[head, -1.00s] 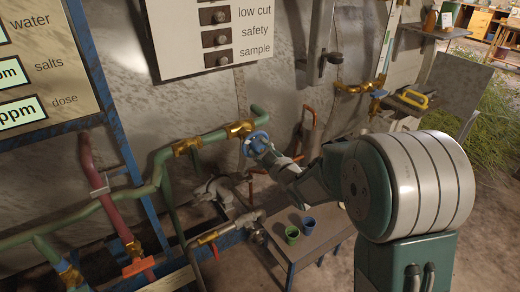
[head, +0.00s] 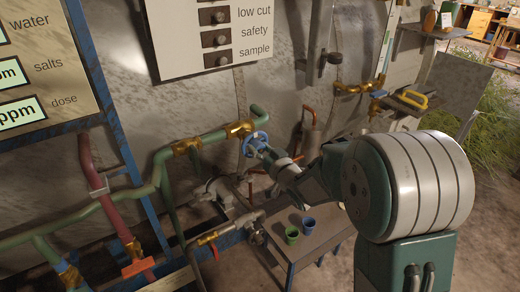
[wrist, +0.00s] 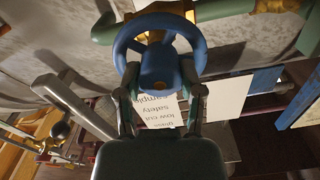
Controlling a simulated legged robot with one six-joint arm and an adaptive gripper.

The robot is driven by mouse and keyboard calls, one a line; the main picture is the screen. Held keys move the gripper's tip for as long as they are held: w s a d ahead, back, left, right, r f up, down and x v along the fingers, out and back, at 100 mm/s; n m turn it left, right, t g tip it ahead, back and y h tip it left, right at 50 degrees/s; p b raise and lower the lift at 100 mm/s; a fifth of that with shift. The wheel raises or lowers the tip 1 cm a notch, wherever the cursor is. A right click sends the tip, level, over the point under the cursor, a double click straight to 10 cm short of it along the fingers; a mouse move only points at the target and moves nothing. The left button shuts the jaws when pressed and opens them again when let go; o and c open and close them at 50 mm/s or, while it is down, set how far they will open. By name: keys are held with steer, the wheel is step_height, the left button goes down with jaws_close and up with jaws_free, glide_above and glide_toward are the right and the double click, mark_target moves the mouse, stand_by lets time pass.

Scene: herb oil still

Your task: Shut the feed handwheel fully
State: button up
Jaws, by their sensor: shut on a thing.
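The blue feed handwheel (head: 255,142) sits on a brass valve (head: 240,129) on the green pipe, left of the picture's middle in the head view. In the wrist view the handwheel (wrist: 158,45) fills the top middle. My gripper (wrist: 160,88) has one finger on each side of the wheel's near rim and hub and is shut on it. In the head view my gripper (head: 268,152) reaches the wheel from the lower right, and my arm hides part of what lies behind.
A red lever (head: 138,267) and a red-handled tap (head: 210,240) are on lower pipes. A small table (head: 300,250) holds a green cup (head: 292,234) and a blue cup (head: 309,224). A label board (head: 200,55) hangs above the valve.

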steer(key=shift+f+m, duration=0.35)
steer(key=shift+m, duration=0.25)
steer(key=o, duration=1.1)
steer(key=shift+c, duration=0.2)
steer(key=shift+o, duration=0.5)
steer(key=shift+a+r, duration=0.1)
steer(key=v, duration=1.2)
